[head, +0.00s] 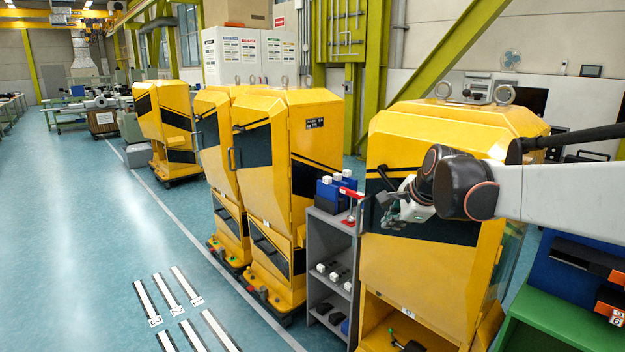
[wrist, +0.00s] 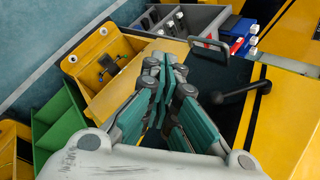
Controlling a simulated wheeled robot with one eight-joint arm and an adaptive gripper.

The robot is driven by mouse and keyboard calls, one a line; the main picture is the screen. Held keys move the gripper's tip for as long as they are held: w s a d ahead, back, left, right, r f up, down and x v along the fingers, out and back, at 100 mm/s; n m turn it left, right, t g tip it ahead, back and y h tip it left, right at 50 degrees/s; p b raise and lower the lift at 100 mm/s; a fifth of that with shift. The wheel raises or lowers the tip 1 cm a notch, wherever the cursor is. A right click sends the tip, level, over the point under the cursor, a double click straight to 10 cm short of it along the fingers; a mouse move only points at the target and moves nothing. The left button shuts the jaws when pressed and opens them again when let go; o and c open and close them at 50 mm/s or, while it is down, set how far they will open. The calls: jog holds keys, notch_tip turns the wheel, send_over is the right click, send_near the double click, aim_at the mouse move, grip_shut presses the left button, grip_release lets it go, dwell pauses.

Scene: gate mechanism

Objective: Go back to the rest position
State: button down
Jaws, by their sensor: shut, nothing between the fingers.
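My gripper (head: 392,207) is at the end of my outstretched arm, in front of the nearest yellow cabinet (head: 425,140) in the head view. In the wrist view my gripper (wrist: 160,70) has its teal-padded fingers shut together with nothing between them. The cabinet's dark panel (wrist: 205,75) lies behind the fingers, and a black lever handle (wrist: 242,92) shows to their right, apart from them. A grey handle (wrist: 208,44) is beyond the fingertips.
A grey shelf (head: 318,250) with blue bins (head: 335,190) on top stands left of the near cabinet. More yellow cabinets (head: 270,150) stand further left. A green and blue bench (head: 545,315) is at the right. The blue floor (head: 90,220) at the left is open.

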jog(key=s+f+n+h, duration=0.1)
jog(key=s+f+n, duration=0.3)
jog(key=s+n, duration=0.5)
jog(key=s+f+n+h, duration=0.1)
jog(key=s+f+n, duration=0.3)
jog(key=s, duration=2.1)
jog(key=n, duration=0.5)
jog(key=shift+s+f+g, duration=0.15)
jog(key=shift+s+g, duration=0.05)
jog(key=shift+g, duration=0.1)
